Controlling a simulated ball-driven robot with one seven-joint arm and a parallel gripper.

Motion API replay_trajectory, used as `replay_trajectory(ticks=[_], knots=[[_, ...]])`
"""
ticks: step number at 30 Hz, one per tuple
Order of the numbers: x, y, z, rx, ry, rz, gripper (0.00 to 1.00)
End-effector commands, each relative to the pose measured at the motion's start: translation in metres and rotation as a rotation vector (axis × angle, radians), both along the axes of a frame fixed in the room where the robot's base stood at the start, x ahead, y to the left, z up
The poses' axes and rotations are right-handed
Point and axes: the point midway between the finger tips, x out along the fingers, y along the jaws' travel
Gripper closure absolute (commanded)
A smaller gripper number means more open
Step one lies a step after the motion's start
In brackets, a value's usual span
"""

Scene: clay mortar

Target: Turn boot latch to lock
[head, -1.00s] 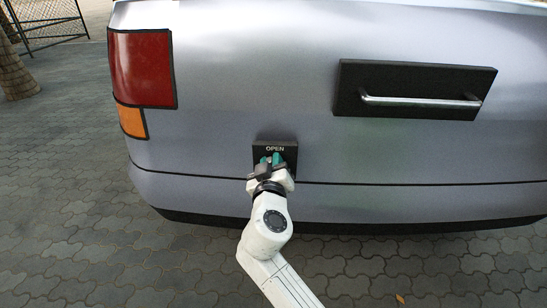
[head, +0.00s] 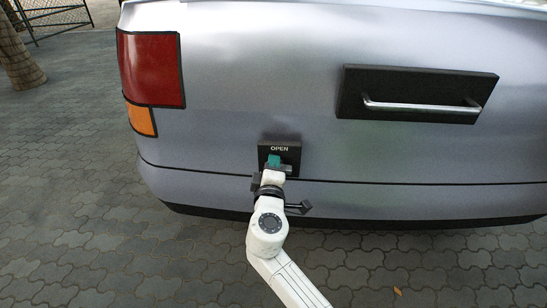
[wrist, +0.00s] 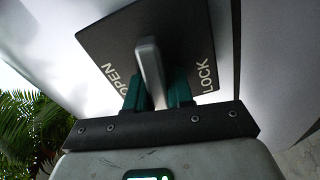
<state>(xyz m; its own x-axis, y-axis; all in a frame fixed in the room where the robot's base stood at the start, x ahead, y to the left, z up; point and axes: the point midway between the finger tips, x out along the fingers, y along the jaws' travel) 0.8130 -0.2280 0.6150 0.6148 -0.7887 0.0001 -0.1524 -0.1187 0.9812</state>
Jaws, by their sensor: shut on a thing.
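The boot latch is a black square plate (head: 291,155) low on the car's rear, with the word OPEN along its top in the head view. In the wrist view the plate (wrist: 195,45) looks tilted, with OPEN at its left and LOCK at its right. A grey latch handle (wrist: 150,62) stands out from its middle, between the two words; its exact angle is hard to tell. My gripper (head: 274,161) is at the plate, its teal fingers (wrist: 157,92) shut on the handle from either side. In the head view the gripper hides the handle.
The silver car's rear (head: 240,85) fills the space ahead. A black panel with a metal bar handle (head: 420,106) is at the upper right, and a red tail light (head: 151,69) at the left. Grey paving (head: 70,220) in front is clear.

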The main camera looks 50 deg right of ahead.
Motion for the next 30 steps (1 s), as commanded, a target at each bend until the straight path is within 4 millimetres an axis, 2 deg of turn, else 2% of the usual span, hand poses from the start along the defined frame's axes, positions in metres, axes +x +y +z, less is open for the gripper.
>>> replay_trajectory(ticks=[12,29,30], knots=[[0.0005,0.0010,-0.0041,-0.114,0.150,0.003,1.00],[0.0005,0.0013,-0.0052,-0.130,0.169,0.003,1.00],[0.0005,0.0013,-0.0052,-0.130,0.169,0.003,0.74]])
